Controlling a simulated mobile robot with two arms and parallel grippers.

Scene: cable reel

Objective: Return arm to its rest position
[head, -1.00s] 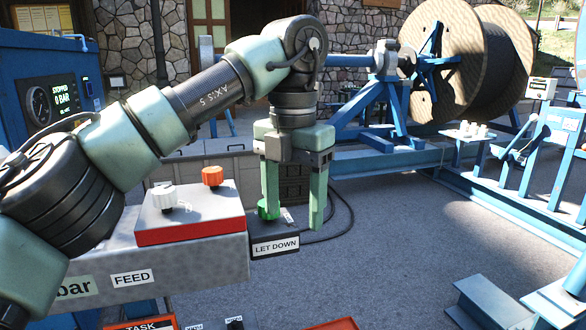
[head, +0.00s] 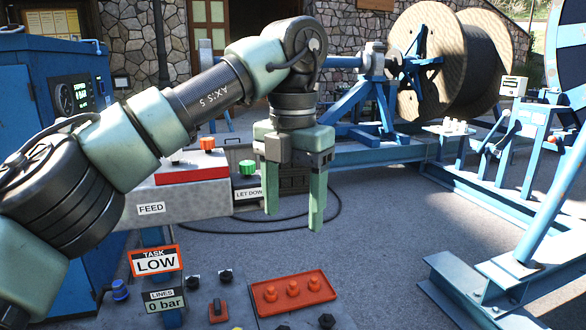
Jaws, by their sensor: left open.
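My left arm comes in from the left of the head view and bends down at the wrist. My left gripper (head: 294,212) points downward with its two green fingers apart and nothing between them. It hangs in front of the grey floor, to the right of the control box with the "LET DOWN" label (head: 249,193) and the green knob (head: 248,167). The gripper covers part of the box behind it. The arm partly hides the red-edged panel (head: 195,172) with its orange knob (head: 207,143). My right gripper is not in view.
A console with a "TASK LOW" sign (head: 155,261), knobs and a red tray (head: 292,293) of orange caps is at the bottom. A large cable reel (head: 432,65) on a blue stand is behind. Blue steel beams (head: 480,290) lie at right. Open floor lies between.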

